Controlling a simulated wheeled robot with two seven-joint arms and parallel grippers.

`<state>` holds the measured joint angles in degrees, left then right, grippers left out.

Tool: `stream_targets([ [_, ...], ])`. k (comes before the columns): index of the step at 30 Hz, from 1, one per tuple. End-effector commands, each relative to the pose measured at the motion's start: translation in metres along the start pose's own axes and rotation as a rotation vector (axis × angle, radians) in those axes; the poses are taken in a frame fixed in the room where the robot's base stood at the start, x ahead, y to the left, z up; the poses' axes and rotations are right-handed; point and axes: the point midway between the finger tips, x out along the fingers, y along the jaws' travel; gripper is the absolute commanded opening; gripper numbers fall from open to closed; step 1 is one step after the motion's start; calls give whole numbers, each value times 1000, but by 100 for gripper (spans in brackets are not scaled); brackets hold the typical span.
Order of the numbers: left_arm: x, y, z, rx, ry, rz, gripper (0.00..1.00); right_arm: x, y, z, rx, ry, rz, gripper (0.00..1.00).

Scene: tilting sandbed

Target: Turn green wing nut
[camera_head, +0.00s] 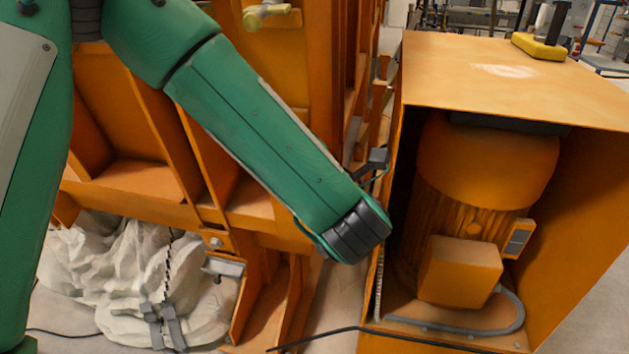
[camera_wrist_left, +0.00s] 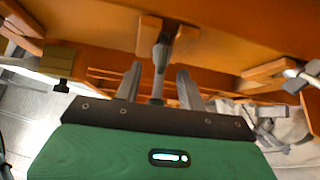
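In the left wrist view my left gripper (camera_wrist_left: 158,78) has its two grey fingers apart. They stand on either side of a grey-green upright part (camera_wrist_left: 159,64), fixed at an orange block. It could be the wing nut on its bolt, but its shape is unclear; I cannot tell whether the fingers touch it. In the head view a yellow-green wing nut (camera_head: 264,13) sits on an orange bracket at the top, away from my arm's end. My green left arm crosses the middle of the head view; its fingers cannot be made out there. My right gripper is not in view.
An orange housing (camera_head: 520,75) with a motor (camera_head: 455,240) inside stands close right of my arm. An orange frame (camera_head: 130,172) lies behind the arm. A white bag (camera_head: 120,275) with grey straps lies below. A pale knob (camera_wrist_left: 310,70) is at right in the wrist view.

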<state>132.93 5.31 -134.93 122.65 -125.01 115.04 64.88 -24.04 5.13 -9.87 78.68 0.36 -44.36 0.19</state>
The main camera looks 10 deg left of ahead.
Motion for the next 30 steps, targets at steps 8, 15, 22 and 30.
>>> stream_targets([
  [8, -49, -2, 1, -1, -5, 4, 40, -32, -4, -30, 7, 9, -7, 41],
  [15, -88, -1, 1, -1, -3, 3, 40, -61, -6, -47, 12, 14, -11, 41],
  [22, -106, 0, 1, -2, -1, 2, 40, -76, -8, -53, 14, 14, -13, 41],
  [30, -107, 0, 0, -1, 0, 1, 40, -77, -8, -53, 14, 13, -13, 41],
])
